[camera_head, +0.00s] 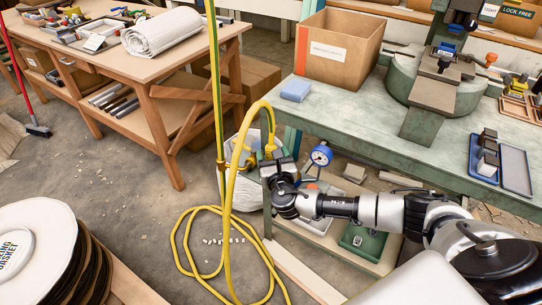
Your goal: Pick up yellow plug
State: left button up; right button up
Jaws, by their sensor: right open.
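A yellow cord (229,180) hangs from the top of the view, with loops lying on the floor. A small yellow piece that looks like the plug (269,147) shows at the near left corner of the green table, just beyond my right gripper. It is small and partly hidden, so its shape is hard to tell. My right gripper (274,164) is open at the end of my arm, which reaches in from the lower right. It is close to the yellow piece; I cannot tell whether they touch. My left gripper is not in view.
The green table (345,112) holds a cardboard box (338,48), a blue block (296,89) and the fly press (436,82). A blue dial gauge (321,155) is beside my right wrist. A wooden workbench (120,66) stands left. A white bag (240,185) sits behind the cord.

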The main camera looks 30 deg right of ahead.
aim_at(270, 147)
jog(key=x, duration=0.3)
jog(key=shift+w, duration=0.2)
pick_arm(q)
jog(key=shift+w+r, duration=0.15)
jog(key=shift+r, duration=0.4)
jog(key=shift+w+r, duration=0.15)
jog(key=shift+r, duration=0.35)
pick_arm(e)
jog(key=c, duration=1)
jog(key=shift+r, duration=0.2)
